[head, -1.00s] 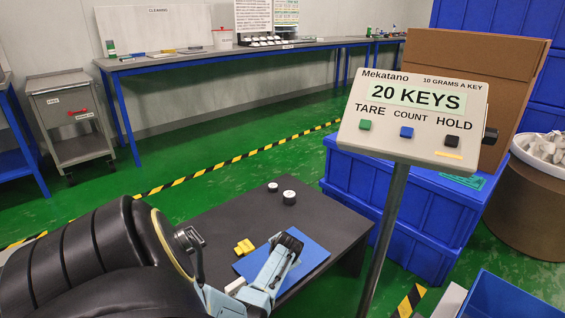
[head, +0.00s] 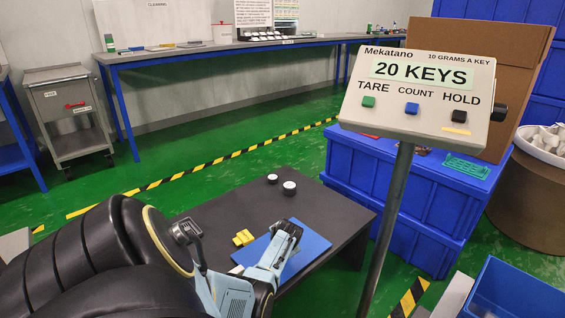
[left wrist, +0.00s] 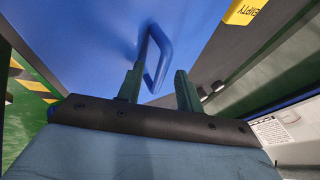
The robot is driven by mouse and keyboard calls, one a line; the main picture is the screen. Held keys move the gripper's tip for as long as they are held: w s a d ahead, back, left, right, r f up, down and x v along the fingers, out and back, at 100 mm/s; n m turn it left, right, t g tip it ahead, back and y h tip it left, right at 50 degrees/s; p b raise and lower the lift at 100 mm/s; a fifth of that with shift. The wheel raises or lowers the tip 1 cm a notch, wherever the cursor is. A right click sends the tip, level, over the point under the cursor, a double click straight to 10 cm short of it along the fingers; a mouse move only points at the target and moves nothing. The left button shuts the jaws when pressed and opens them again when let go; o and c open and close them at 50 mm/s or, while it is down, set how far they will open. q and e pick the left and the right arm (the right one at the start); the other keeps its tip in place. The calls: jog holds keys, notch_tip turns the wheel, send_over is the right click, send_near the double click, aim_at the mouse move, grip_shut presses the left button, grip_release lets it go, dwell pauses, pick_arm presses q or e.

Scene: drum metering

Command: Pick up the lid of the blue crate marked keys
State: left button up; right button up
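A flat blue panel (head: 314,243), seemingly the lid, lies on the dark table in the head view. In the left wrist view the blue surface (left wrist: 90,35) fills the middle and has a blue loop handle (left wrist: 163,48). No keys marking shows. My left gripper (head: 287,229) is over the panel. In the left wrist view its two dark green fingers (left wrist: 158,75) are apart, with the near end of the handle between them. A gap shows at the right finger; contact at the left finger cannot be told. My right gripper is not in view.
A yellow piece (head: 243,238) and two small round weights (head: 289,188) are on the dark table (head: 222,212). A display on a post (head: 418,95) reads 20 KEYS. A yellow EMPTY label (left wrist: 245,12) shows in the left wrist view.

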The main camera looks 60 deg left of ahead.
pick_arm(q)
grip_shut()
dwell(1.4)
